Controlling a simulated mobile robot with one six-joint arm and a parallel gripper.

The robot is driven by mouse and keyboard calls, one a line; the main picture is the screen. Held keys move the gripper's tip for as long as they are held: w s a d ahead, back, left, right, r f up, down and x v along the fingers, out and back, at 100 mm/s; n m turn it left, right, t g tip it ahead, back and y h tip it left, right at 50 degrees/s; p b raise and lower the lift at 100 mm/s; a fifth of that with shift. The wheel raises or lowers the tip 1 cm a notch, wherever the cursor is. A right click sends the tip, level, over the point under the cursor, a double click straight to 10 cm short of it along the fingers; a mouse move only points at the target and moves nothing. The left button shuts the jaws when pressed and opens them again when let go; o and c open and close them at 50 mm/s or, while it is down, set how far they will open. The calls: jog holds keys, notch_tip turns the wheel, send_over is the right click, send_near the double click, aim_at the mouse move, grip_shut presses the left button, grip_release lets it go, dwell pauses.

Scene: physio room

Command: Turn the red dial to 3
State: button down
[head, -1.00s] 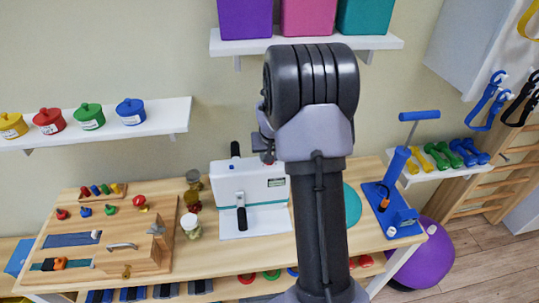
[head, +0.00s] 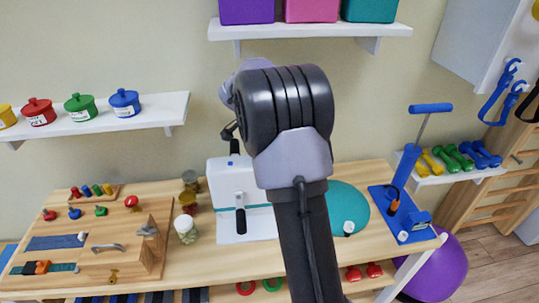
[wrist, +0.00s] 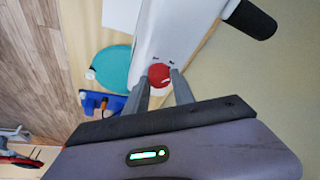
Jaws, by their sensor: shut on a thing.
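The red dial (wrist: 159,74) is on the white machine (wrist: 181,28) in the wrist view. My gripper (wrist: 160,82) has one finger on each side of the dial and is shut on it. Small dark marks show on the white face beside the dial, too small to read, so I cannot tell its setting. In the head view the white machine (head: 226,172) stands on the wooden table, partly behind my arm. The dial is hidden there, and my fingers cannot be made out.
A black handle (wrist: 250,19) juts from the machine near my gripper. Jars (head: 187,229) and a wooden activity board (head: 130,262) stand to its left. A teal disc (head: 347,207) and a blue stand (head: 401,212) are to its right. A shelf (head: 310,31) hangs above.

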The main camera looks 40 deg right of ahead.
jog(key=m+g, duration=0.1)
jog(key=m, duration=0.1)
jog(key=m+p, duration=0.1)
jog(key=m, duration=0.1)
jog(key=shift+w+r+m+g+p, duration=0.1)
jog(key=shift+w+m+g+p, duration=0.05)
jog(key=shift+m+g+p, duration=0.2)
jog(key=shift+m+g+y+p, duration=0.4)
jog(key=shift+m+p, duration=0.4)
jog(key=shift+m, duration=0.4)
jog(key=shift+m+g+y+p, duration=0.3)
jog(key=shift+m+g+p, duration=0.15)
jog(key=shift+m+p, duration=0.55)
jog(key=shift+w+m, duration=0.1)
jog(key=shift+m, duration=0.25)
jog(key=c, duration=1.1)
grip_release()
jog(key=shift+o, duration=0.2)
